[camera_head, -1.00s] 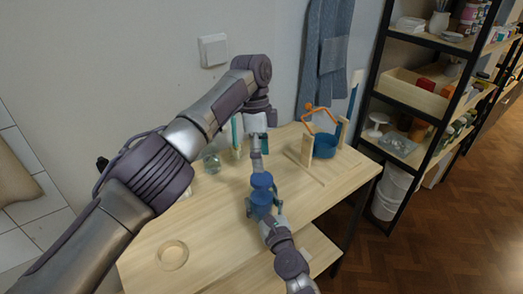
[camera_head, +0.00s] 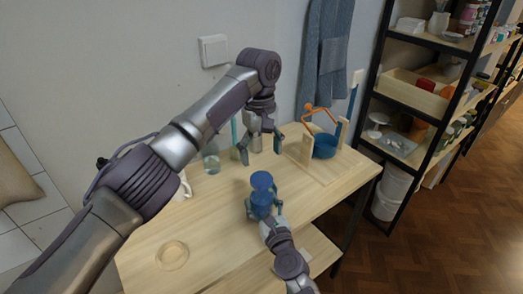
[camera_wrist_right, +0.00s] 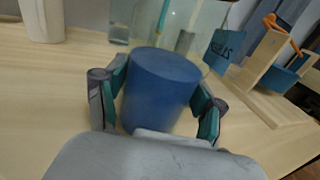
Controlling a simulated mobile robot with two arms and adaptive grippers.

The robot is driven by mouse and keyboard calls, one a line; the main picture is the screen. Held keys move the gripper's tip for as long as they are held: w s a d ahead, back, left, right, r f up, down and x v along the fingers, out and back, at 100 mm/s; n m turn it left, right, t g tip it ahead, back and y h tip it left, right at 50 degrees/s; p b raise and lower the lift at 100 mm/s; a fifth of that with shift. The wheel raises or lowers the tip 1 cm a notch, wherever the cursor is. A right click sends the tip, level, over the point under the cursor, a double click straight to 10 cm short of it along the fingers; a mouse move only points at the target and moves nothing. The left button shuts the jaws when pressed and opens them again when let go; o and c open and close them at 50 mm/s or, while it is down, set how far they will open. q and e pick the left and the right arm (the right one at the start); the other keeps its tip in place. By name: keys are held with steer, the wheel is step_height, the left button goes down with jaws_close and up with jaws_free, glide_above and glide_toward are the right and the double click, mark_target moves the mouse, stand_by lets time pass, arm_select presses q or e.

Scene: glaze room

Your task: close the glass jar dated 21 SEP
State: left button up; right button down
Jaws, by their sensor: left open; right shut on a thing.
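A glass jar with blue contents (camera_head: 262,206) stands near the middle of the table, and it fills the middle of the right wrist view (camera_wrist_right: 162,90). A round blue disc, apparently its lid (camera_head: 262,180), shows at its top; I cannot tell how firmly it sits. My right gripper (camera_head: 264,212) is shut around the jar's lower part, a finger on each side. My left gripper (camera_head: 260,150) is open and empty, behind and above the jar, apart from it.
A clear glass vessel (camera_head: 211,160) and a white mug (camera_head: 184,188) stand at the table's back left. A wooden stand (camera_head: 308,150) with a blue bowl (camera_head: 325,146) is at the right. A round wooden dish (camera_head: 172,255) lies at front left, with clear tabletop around it.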

mark_target(262, 178)
arm_select(q)
steer(key=n, duration=0.6)
steer(key=shift+s+r+t, duration=0.1)
steer(key=shift+r+t, duration=0.1)
steer(key=shift+t, duration=0.1)
steer(key=n, duration=0.4)
steer(key=shift+s+r, duration=0.1)
steer(key=shift+r, duration=0.05)
steer(key=shift+f, duration=4.05)
